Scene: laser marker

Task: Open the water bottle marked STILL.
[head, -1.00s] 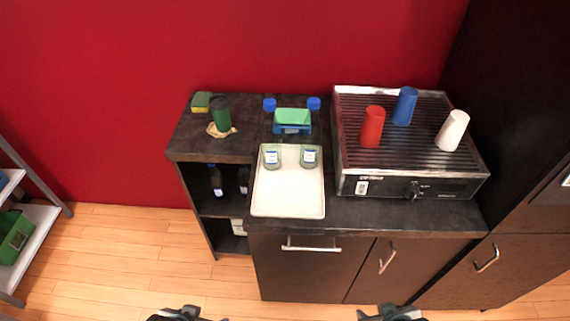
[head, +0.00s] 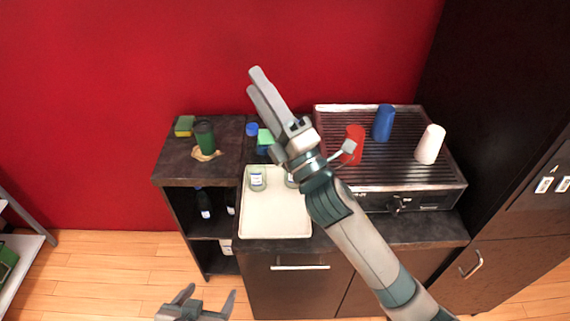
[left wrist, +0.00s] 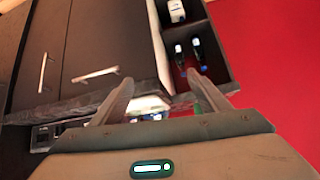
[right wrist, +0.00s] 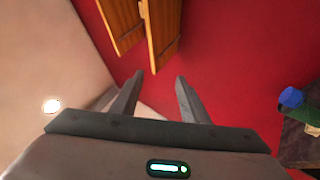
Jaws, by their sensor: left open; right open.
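Two dark bottles with pale labels (head: 203,203) stand in the open shelf at the left of the counter; they also show in the left wrist view (left wrist: 180,55). Two clear containers with white labels (head: 257,179) stand on the cream tray (head: 262,222), one partly hidden by my right arm. No label is legible, so I cannot tell which thing is marked STILL. My right gripper (head: 256,80) is open and empty, raised over the back of the counter. My left gripper (head: 211,292) is open and empty, low in front of the cabinet.
A green block (head: 265,137) and a blue cap (head: 252,129) are behind the tray. A green cup (head: 204,138) and a sponge (head: 184,126) stand at left. Red, blue (head: 384,123) and white (head: 429,144) cups stand on the ribbed machine (head: 400,172).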

